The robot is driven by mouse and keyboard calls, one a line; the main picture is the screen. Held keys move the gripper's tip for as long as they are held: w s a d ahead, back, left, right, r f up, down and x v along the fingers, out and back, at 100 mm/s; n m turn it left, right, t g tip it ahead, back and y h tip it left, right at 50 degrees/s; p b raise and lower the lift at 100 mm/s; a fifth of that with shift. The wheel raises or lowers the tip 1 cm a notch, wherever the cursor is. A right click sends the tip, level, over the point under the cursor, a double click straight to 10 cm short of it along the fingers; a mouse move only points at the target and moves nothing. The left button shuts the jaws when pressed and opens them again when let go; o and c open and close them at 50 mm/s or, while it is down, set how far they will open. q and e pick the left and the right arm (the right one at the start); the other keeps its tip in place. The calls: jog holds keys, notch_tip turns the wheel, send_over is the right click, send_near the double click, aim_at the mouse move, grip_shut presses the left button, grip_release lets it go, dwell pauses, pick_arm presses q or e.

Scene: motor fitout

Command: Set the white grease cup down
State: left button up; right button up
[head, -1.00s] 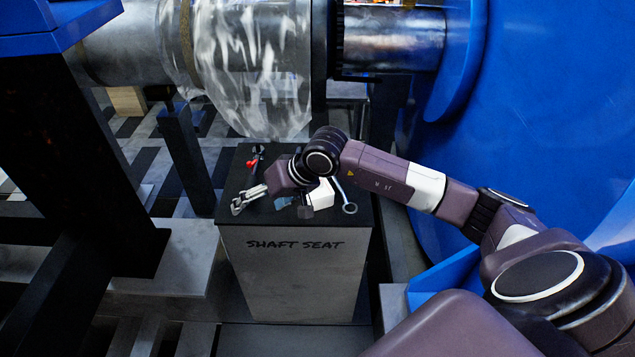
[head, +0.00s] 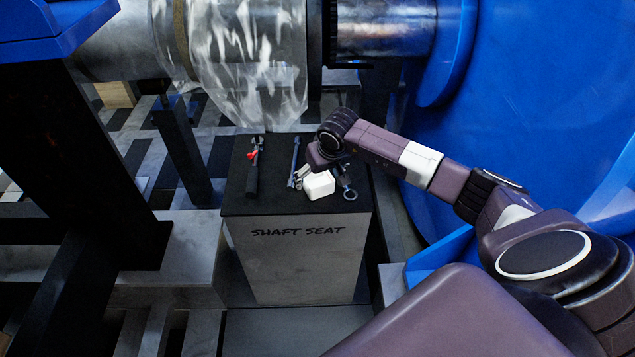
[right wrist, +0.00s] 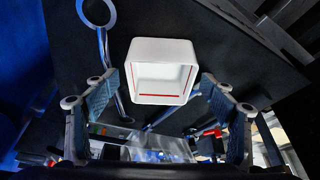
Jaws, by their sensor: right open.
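The white grease cup (head: 319,186) sits on the dark top of the block marked SHAFT SEAT (head: 297,260), near its front right. In the right wrist view the cup (right wrist: 162,72) is a square, rounded white box with an open face and a thin red line inside. My right gripper (head: 322,174) is open just behind the cup. In the right wrist view its two fingers (right wrist: 162,100) stand apart on either side of the cup's near end, with visible gaps and nothing held. My left gripper is not in view.
A ring-ended wrench (head: 349,193) lies right of the cup. A long metal tool (head: 294,162) and a dark-handled tool with a red part (head: 253,172) lie to the left. A wrapped shaft (head: 245,60) hangs above; a large blue housing (head: 540,110) stands right.

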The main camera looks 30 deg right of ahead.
jog(key=shift+c, duration=0.2)
jog(key=c, duration=1.3)
